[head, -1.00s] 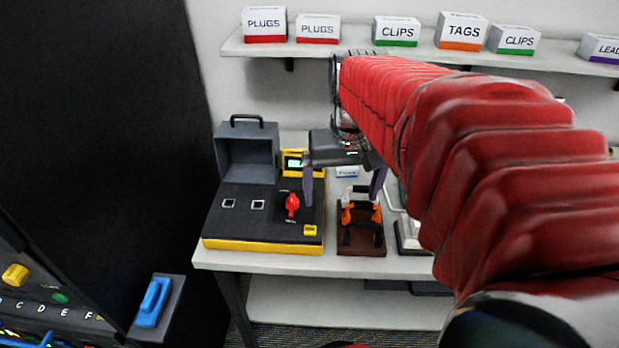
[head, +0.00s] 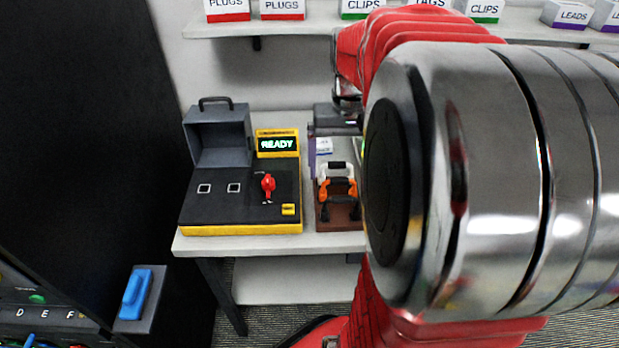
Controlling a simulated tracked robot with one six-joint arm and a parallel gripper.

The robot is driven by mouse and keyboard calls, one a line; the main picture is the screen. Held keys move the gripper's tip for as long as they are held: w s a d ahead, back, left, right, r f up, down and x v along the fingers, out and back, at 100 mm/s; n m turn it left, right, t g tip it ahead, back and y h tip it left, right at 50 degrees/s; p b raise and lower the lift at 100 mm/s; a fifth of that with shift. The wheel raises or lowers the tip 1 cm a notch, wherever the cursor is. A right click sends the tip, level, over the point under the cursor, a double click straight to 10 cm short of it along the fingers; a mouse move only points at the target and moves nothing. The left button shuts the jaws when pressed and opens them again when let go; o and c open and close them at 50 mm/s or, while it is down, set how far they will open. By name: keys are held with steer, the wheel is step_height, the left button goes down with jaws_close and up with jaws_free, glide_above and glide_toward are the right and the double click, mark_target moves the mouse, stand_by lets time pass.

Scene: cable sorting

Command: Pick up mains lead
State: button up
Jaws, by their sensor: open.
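I cannot make out a mains lead in the head view.
A black and yellow tester (head: 215,215) with an open grey lid, a red knob and a READY display (head: 277,144) stands on the bench (head: 210,243). A blue handle-shaped piece (head: 137,293) is at lower left. Labelled boxes (head: 282,8) line the shelf above. My arm hides the bench's right side.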

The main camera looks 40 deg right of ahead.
mark_target(342, 197)
step_height(342, 197, down, 6)
steer(key=shift+f, duration=0.2)
stand_by(0.3)
steer(key=shift+s+d+f, duration=0.1)
steer(key=shift+d+f, duration=0.05)
steer(key=shift+f, duration=2.45)
steer(key=shift+c, duration=0.3)
steer(key=c, duration=1.2)
steer(key=shift+o, duration=0.2)
steer(key=shift+r, duration=0.1)
step_height(342, 197, up, 10)
steer(key=shift+f, duration=0.1)
